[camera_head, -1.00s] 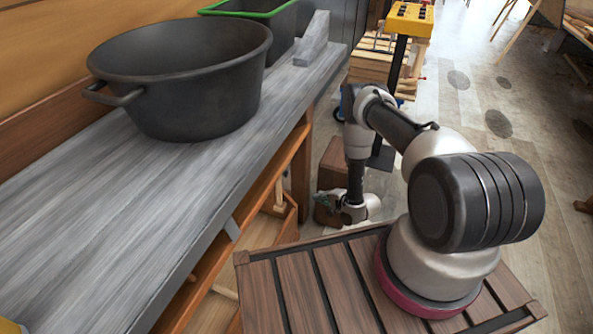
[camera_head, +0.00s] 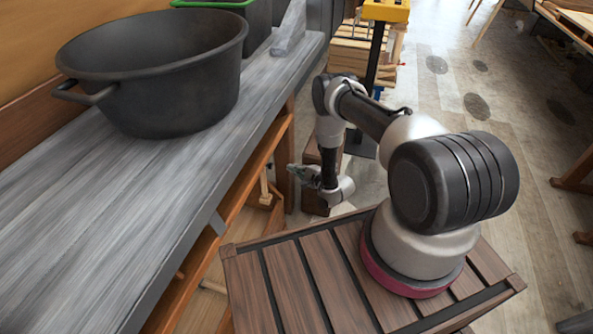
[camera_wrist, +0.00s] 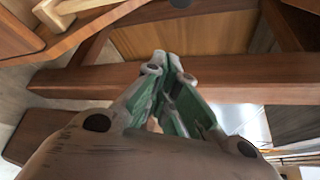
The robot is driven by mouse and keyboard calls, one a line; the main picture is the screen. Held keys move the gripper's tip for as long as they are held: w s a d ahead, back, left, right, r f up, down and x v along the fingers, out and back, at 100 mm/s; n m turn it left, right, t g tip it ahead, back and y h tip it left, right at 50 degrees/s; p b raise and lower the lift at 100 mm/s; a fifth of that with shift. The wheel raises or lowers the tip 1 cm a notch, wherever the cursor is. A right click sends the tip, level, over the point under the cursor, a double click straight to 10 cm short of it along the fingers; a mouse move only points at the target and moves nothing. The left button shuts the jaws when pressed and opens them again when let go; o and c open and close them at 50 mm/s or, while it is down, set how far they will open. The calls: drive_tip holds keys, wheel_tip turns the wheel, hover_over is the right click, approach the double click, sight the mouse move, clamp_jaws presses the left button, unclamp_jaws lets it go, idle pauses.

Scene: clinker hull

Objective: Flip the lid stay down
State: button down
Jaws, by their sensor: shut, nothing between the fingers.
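My gripper (camera_head: 303,173) is low beside the bench's edge, pointing left towards the space under the bench top. In the wrist view its green-and-grey fingers (camera_wrist: 167,62) are together, with nothing seen between them, in front of a reddish-brown wooden beam (camera_wrist: 235,82). I cannot surely identify the lid stay. A small pale upright wooden piece (camera_head: 264,186) stands at a wooden box (camera_head: 262,222) under the bench, left of my gripper and apart from it. A pale wooden piece (camera_wrist: 52,14) also shows at the wrist view's upper left; whether it is the same piece is unclear.
A grey bench top (camera_head: 120,215) runs along the left and carries a large black tub (camera_head: 165,85) and a green-rimmed bin (camera_head: 255,20). A brown block (camera_head: 318,160) stands behind my gripper. A yellow-topped stand (camera_head: 385,10) is farther back. Open floor lies to the right.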

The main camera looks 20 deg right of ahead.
drive_tip(key=shift+w+a+r, duration=0.1)
drive_tip(key=shift+w+a, duration=0.35)
drive_tip(key=shift+a, duration=0.45)
drive_tip(key=shift+w+a+r, duration=0.1)
drive_tip(key=shift+w+a, duration=0.35)
drive_tip(key=shift+a, duration=0.4)
drive_tip(key=shift+w+a+r, duration=0.1)
drive_tip(key=shift+w+a, duration=0.35)
drive_tip(key=shift+a, duration=0.45)
